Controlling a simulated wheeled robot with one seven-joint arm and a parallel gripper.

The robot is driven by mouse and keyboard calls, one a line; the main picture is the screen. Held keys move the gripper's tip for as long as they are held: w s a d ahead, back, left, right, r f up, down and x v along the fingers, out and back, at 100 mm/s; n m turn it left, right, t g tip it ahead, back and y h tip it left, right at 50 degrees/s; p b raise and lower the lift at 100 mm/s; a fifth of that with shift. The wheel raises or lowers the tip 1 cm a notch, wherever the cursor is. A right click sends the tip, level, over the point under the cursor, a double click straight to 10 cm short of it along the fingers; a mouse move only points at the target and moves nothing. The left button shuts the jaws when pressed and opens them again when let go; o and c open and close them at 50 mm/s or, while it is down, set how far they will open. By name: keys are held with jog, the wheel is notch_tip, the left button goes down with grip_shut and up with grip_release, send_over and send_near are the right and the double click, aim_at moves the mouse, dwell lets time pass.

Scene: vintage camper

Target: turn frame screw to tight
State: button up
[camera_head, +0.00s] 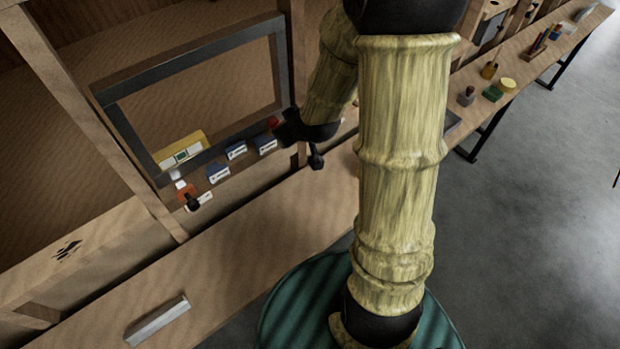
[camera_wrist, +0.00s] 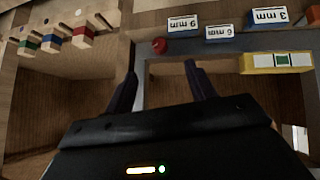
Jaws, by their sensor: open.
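A small round red knob, which looks like the frame screw (camera_wrist: 159,45), sits at a lower corner of the dark grey frame (camera_wrist: 154,72). In the head view the red knob (camera_head: 272,123) is at the lower right corner of the frame (camera_head: 283,62), just left of my gripper. My gripper (camera_wrist: 160,68) is open and empty in the wrist view. The knob shows centrally just beyond the gap between its fingertips, apparently untouched. I cannot read whether the screw is loose or tight.
Blue-and-white labels (camera_wrist: 226,32) marked 3, 6 and 9 mm line the frame's lower side. A yellow level (camera_head: 180,150) and an orange piece with a dark knob (camera_head: 187,195) are at the left. A grey bar (camera_head: 158,320) lies on the bench (camera_head: 235,262), whose middle is clear.

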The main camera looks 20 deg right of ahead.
jog(key=s+m+g+b, duration=0.2)
jog(key=s+g, duration=0.3)
jog(key=s, duration=1)
jog(key=shift+a+f+m+g+h+b, duration=0.3)
jog(key=shift+a+m+g, duration=0.15)
jog(key=shift+m, duration=0.35)
